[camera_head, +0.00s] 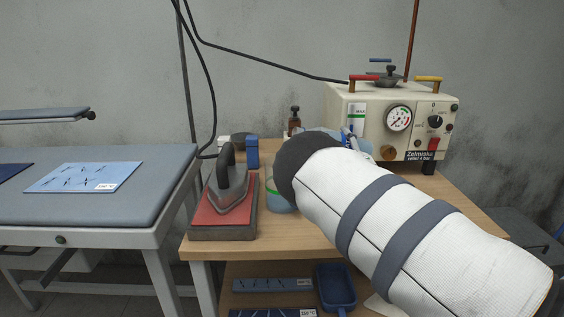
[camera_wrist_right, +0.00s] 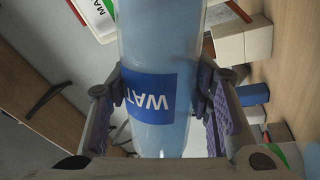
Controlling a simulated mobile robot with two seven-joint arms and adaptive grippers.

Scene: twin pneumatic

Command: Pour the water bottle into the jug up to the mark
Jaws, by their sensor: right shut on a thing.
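The water bottle (camera_wrist_right: 160,50), pale blue and see-through with a blue label reading "WAT", is between the fingers of my right gripper (camera_wrist_right: 158,92), which is shut on it. In the head view, my right arm's white sleeve and dark cuff hide the gripper and most of the bottle. A clear bluish jug (camera_head: 281,203) with a green line stands on the wooden table, just left of the cuff and partly hidden by it. I cannot tell the water level in the jug or whether water is flowing. My left gripper is not in view.
An iron (camera_head: 232,190) rests on a red pad left of the jug. A cream boiler (camera_head: 375,125) with gauge and knobs stands at the back right of the wooden table (camera_head: 300,236). A grey ironing table (camera_head: 120,207) is at the left. Trays lie on the shelf below.

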